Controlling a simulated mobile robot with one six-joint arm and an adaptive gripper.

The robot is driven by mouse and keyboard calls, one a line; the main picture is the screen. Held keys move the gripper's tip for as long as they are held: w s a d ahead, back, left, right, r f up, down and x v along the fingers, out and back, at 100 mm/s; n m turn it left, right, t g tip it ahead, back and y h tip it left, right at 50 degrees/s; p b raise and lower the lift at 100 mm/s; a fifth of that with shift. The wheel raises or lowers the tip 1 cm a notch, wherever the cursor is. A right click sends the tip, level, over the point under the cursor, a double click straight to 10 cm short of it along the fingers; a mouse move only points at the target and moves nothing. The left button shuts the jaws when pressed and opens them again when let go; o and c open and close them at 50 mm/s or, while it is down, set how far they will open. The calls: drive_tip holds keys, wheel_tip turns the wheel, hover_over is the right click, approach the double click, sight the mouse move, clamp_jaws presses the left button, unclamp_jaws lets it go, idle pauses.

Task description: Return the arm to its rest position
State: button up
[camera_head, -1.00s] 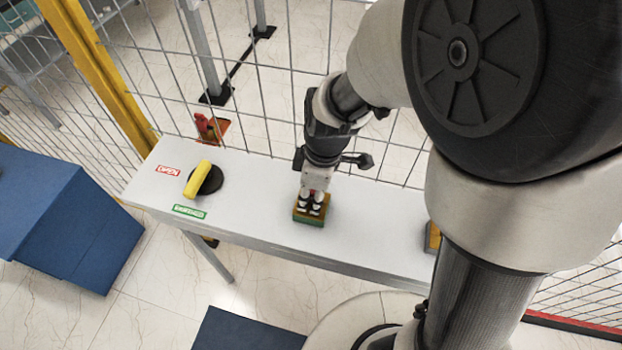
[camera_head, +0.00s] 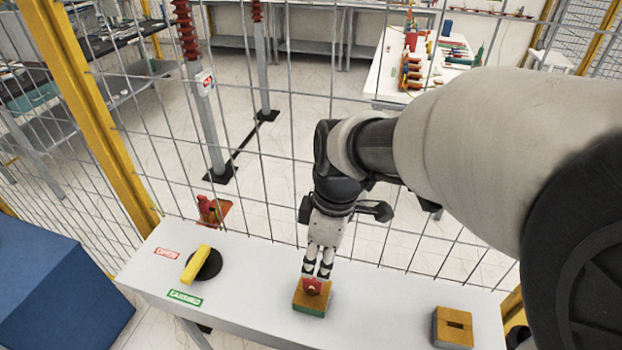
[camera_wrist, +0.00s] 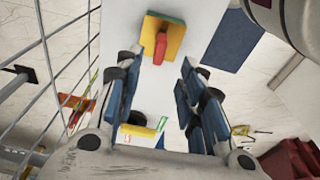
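My gripper (camera_head: 317,272) is above and behind a block on the white table. In the wrist view its blue-padded fingers (camera_wrist: 174,65) stand apart with nothing between them. The block (camera_head: 309,304) is yellow-brown on top and green on its front side. A red piece (camera_head: 312,286) sits on it, apart from the fingers. In the wrist view the red piece (camera_wrist: 160,48) and block (camera_wrist: 173,25) lie beyond the fingertips. My arm reaches in from the right over the table.
The white table (camera_head: 375,312) bears a yellow handle (camera_head: 195,263) on a black disc, a red label (camera_head: 167,253), a green label (camera_head: 185,298) and a slotted yellow-brown block (camera_head: 453,327). A wire fence (camera_head: 270,200) stands close behind. A blue box (camera_head: 60,295) is at left.

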drive_tip(key=s+d+r+m+t, duration=0.2)
drive_tip(key=s+d+r+m, duration=0.1)
drive_tip(key=s+d+m, duration=0.2)
drive_tip(key=s+d+r+m+t+h, duration=0.1)
drive_tip(key=s+d+r+m, duration=0.3)
drive_tip(key=s+m, duration=0.4)
drive_tip(key=shift+d+m+t, duration=0.35)
drive_tip(key=shift+m+t, duration=0.25)
drive_tip(key=shift+m, duration=0.2)
